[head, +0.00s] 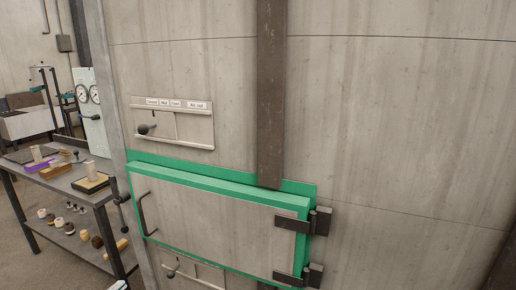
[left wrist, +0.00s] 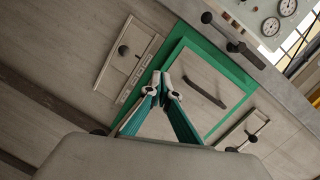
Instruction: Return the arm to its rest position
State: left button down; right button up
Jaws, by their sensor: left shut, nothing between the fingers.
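My left gripper (left wrist: 166,84) shows in the left wrist view with its two teal-sided fingers together at the tips and nothing between them. It points toward a furnace wall, in front of the green-framed door (head: 215,222), which also shows in the left wrist view (left wrist: 212,82). I cannot tell the gap between fingertips and door. In the head view only a small pale bit at the bottom edge may be this gripper (head: 119,286). My right gripper is in neither view.
The door has a dark handle (head: 147,216) at left and hinges (head: 303,221) at right. A slider panel (head: 172,123) with a knob is above it, another panel (head: 190,271) below. A two-level workbench (head: 62,182) with small items stands left, near a gauge panel (head: 90,108).

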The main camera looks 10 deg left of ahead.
pick_arm(q)
jog(key=s+d+f+n+g, duration=0.2)
jog(key=s+d+f+n, duration=0.3)
jog(key=s+d, duration=0.6)
jog(key=s+d+f+n+g, duration=0.3)
jog(key=s+d+f+n, duration=0.3)
jog(key=s+d+f, duration=0.4)
jog(key=s+d, duration=0.1)
jog(key=d, duration=0.4)
jog(key=shift+d+f+g, duration=0.3)
jog(key=shift+d, duration=0.1)
jog(key=shift+w, duration=0.1)
jog(key=shift+a, duration=0.1)
